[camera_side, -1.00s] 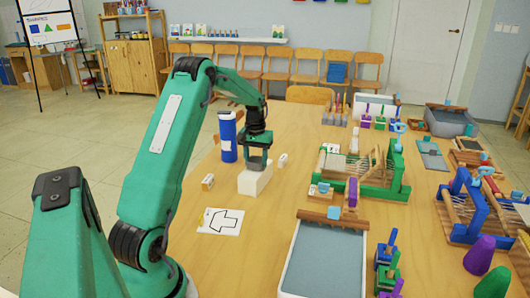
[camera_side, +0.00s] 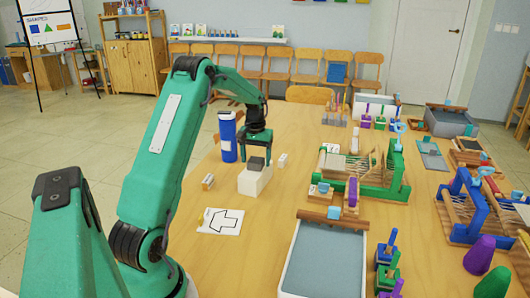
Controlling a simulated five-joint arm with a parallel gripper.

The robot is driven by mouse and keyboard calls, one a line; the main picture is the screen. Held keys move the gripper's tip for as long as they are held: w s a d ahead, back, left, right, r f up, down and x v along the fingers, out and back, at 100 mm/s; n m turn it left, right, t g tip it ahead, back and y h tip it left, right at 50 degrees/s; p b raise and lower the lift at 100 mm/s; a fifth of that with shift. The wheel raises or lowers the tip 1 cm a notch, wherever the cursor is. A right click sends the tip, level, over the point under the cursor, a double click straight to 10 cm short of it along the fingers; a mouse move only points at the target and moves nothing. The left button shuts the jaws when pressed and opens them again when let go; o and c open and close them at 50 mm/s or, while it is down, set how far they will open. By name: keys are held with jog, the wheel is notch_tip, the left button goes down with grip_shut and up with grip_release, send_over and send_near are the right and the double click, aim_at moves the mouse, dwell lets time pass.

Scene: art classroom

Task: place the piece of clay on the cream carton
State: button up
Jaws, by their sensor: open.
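The cream carton (camera_side: 254,184) stands on the table in the middle of the side view. A dark grey block, which looks like the piece of clay (camera_side: 257,164), rests on top of the carton. My gripper (camera_side: 257,152) is just above the clay, pointing down, with its fingers open. The fingertips are close to the top of the clay; whether they touch it I cannot tell.
A blue cylinder (camera_side: 228,136) with a white label stands left of the carton. Small blocks lie to its left (camera_side: 208,182) and right (camera_side: 282,160). An arrow card (camera_side: 221,221) lies in front. Wooden looms (camera_side: 368,172) and a grey tray (camera_side: 325,262) occupy the right.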

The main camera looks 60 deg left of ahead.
aim_at(256, 160)
notch_tip(256, 160, up, 12)
jog(key=shift+f, duration=0.25)
dwell(0.3)
dwell(0.4)
jog(key=s+d+r+m+t+y, duration=0.1)
jog(key=s+d+r+m, duration=0.2)
jog(key=d, duration=0.7)
jog(key=s+d+r+m+t, duration=0.1)
jog(key=s+d+r+t, duration=0.1)
jog(key=d+r, duration=0.65)
jog(key=s+d+f+m+t+h, duration=0.1)
jog(key=s+d+f+m, duration=0.4)
jog(key=s+d, duration=0.9)
jog(key=shift+d+f+t, duration=0.8)
